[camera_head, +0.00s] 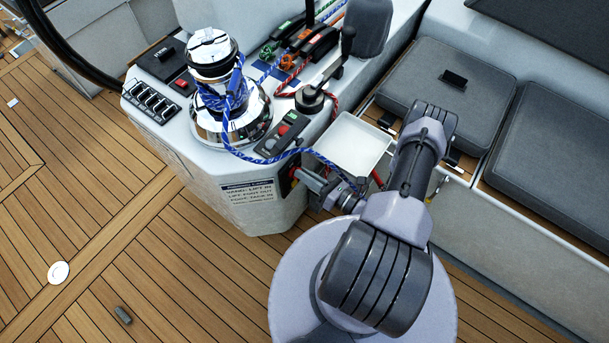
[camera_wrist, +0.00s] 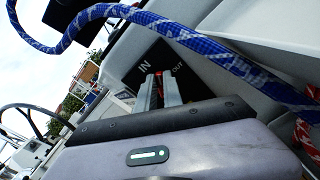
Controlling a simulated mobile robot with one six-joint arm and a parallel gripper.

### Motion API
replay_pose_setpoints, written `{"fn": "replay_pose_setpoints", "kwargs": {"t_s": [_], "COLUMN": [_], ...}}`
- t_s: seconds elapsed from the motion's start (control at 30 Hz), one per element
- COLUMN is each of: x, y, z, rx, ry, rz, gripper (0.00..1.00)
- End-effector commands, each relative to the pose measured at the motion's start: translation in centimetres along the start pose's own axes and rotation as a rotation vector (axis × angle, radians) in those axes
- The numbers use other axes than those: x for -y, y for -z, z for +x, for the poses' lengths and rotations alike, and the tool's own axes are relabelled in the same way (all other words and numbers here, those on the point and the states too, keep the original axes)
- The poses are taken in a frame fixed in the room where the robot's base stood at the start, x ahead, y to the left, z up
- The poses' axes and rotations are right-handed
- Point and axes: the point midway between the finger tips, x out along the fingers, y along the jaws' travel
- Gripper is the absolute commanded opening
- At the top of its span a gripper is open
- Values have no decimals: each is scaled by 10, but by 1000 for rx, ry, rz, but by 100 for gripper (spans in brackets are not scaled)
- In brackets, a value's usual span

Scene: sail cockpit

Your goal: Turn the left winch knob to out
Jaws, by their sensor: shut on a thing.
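The left winch knob is red and sits on a black plate (camera_wrist: 158,54) on the side of the winch console. In the wrist view the plate bears the words IN, on the left, and OUT, on the right. My gripper (camera_wrist: 160,92) is shut on the knob, with a finger on each side and a little red showing between them. In the head view my gripper (camera_head: 299,174) reaches the console's side, and the knob there is mostly hidden. I cannot tell which word the knob points to.
A chrome winch (camera_head: 229,105) wrapped in blue rope stands on the console above. The blue rope (camera_wrist: 215,58) hangs across the wrist view near my gripper. A white tray (camera_head: 352,143) lies behind my arm. Grey seat cushions (camera_head: 447,85) are to the right. The teak deck is mostly clear.

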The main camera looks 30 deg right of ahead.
Motion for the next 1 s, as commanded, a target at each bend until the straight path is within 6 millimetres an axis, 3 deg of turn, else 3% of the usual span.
{"fn": "replay_pose_setpoints", "kwargs": {"t_s": [0.4,0.97,1.0], "x": [3,3,3], "y": [1,1,1], "z": [0,0,0], "rx": [-1,-1,-1], "ry": [1,0,0], "rz": [195,227,227], "gripper": [0,0,13]}}
